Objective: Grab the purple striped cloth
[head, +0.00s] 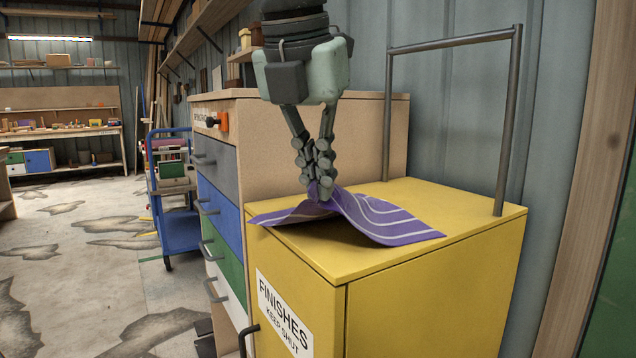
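The purple striped cloth (385,220) lies on top of the yellow cabinet (470,205), with pale stripes along it. My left gripper (322,190) comes down from above with its fingers together on a raised fold of the cloth. The cloth is pinched up into a peak there, and its right part and left corner spread toward the cabinet top. The left corner reaches the cabinet's left edge. My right gripper is not in view.
A grey metal rail (513,110) stands at the back right of the yellow cabinet. A wooden drawer unit (345,135) adjoins it at the left. A blue cart (178,230) stands further left, with open floor beyond.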

